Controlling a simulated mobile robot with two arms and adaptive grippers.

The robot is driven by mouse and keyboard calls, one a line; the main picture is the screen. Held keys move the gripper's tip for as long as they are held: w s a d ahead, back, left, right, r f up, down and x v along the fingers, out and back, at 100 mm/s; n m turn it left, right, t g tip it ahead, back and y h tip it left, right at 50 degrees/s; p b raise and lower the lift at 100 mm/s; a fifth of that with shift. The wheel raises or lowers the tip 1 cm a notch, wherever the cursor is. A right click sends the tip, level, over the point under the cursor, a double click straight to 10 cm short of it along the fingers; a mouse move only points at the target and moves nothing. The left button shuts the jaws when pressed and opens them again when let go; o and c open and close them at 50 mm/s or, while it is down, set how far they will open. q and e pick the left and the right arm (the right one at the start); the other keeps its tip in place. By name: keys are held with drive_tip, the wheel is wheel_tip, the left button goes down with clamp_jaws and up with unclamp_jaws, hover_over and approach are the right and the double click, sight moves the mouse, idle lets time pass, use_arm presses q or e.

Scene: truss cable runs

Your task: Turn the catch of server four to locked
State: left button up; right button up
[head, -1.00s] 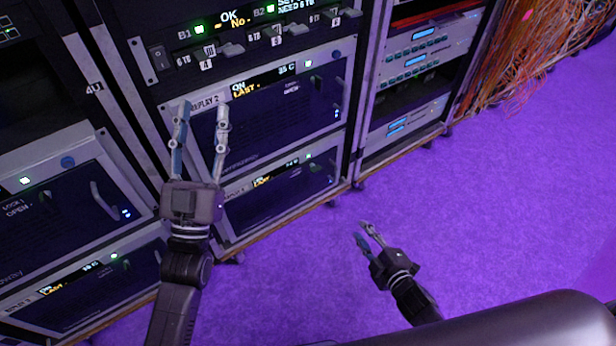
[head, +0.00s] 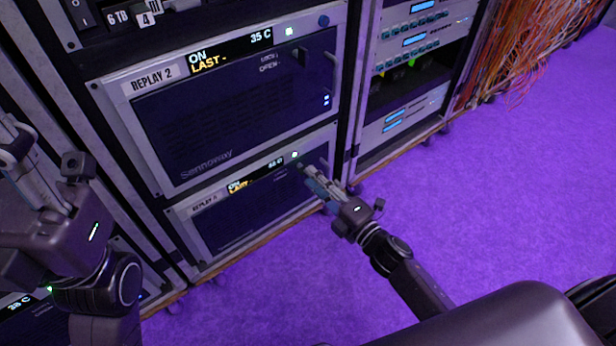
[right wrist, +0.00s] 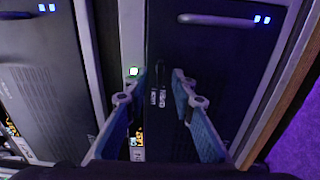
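The lower server (head: 245,215) in the middle rack has a label that reads REPLAY, its number too small to read. Its display reads ON and LAST, and a green-white light (head: 294,155) glows beside it. My right gripper (head: 308,176) is in front of its upper right part and covers the catch area. In the right wrist view the fingers (right wrist: 160,78) are apart with nothing between them, facing the small lock/open lettering (right wrist: 157,97). The catch itself is too dark to make out. My left gripper (head: 28,150) is at the left edge, partly cut off.
The REPLAY 2 server (head: 220,110) is directly above, with its own lock/open lettering and handle (head: 328,70). The lower server's handle (right wrist: 215,20) shows in the right wrist view. Another rack (head: 400,120) and orange cables (head: 510,50) stand at right. The purple floor is clear.

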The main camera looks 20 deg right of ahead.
drive_tip(key=shift+x, duration=1.3)
drive_tip(key=shift+c, duration=0.6)
clamp_jaws()
